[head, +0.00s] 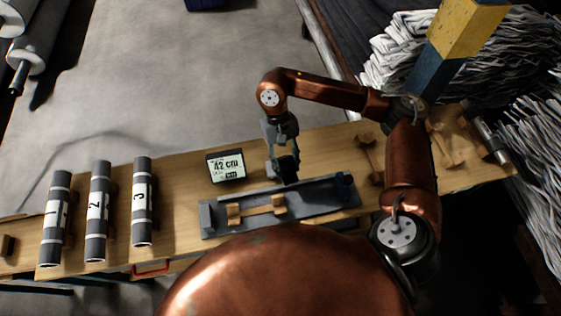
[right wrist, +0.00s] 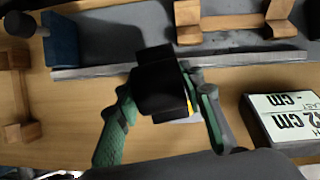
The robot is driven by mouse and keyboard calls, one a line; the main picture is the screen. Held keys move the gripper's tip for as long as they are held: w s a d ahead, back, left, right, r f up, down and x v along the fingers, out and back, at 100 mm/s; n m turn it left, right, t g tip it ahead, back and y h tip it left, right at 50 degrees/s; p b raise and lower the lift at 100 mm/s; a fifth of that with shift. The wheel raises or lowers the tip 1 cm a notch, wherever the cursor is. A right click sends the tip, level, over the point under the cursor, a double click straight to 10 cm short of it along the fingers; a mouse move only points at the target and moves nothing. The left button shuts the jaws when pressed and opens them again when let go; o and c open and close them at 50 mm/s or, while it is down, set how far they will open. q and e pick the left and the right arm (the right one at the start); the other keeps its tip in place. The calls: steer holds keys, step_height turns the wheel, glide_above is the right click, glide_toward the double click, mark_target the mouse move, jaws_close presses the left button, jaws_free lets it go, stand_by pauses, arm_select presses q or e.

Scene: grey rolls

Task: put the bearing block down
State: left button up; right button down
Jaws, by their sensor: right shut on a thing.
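The bearing block is the black block (head: 289,171) in my right gripper (head: 283,158). In the right wrist view the block (right wrist: 158,82) sits between the green-sided fingers of the same gripper (right wrist: 163,95), which is shut on it. In the head view it is at the back edge of the grey tray (head: 325,200), right of the display. The block covers part of the tray's edge in the right wrist view. I cannot tell whether it touches the table or hangs just above it. My left gripper is out of view.
A display reading 42 cm (head: 226,166) stands behind the tray. A wooden cradle (head: 256,210) lies in the tray. Grey rolls labelled 1 (head: 55,215), 2 (head: 97,210) and 3 (head: 142,200) lie at left. More wooden cradles (head: 368,158) and a dark roll (head: 483,133) are at right.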

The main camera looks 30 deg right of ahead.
steer(key=m+p, duration=0.1)
steer(key=m+y+p, duration=0.1)
steer(key=s+d+m+p, duration=0.1)
steer(key=shift+r+m, duration=0.3)
steer(key=shift+r, duration=0.05)
steer(key=s+d+r+m+t+y+p, duration=0.3)
steer(key=s+r+m+t+p, duration=0.4)
steer(key=m+p, duration=0.7)
steer(key=m+g, duration=0.1)
steer(key=m, duration=0.1)
glide_above(313, 164)
steer(key=s+d, duration=0.1)
steer(key=f, duration=1)
steer(key=shift+d+f, duration=0.2)
steer(key=shift+f, duration=0.2)
steer(key=f, duration=0.3)
steer(key=shift+w+d+f+p, duration=0.1)
steer(key=shift+w+d+p, duration=0.15)
steer(key=shift+p, duration=0.15)
steer(key=shift+f, duration=0.3)
steer(key=shift+f, duration=0.15)
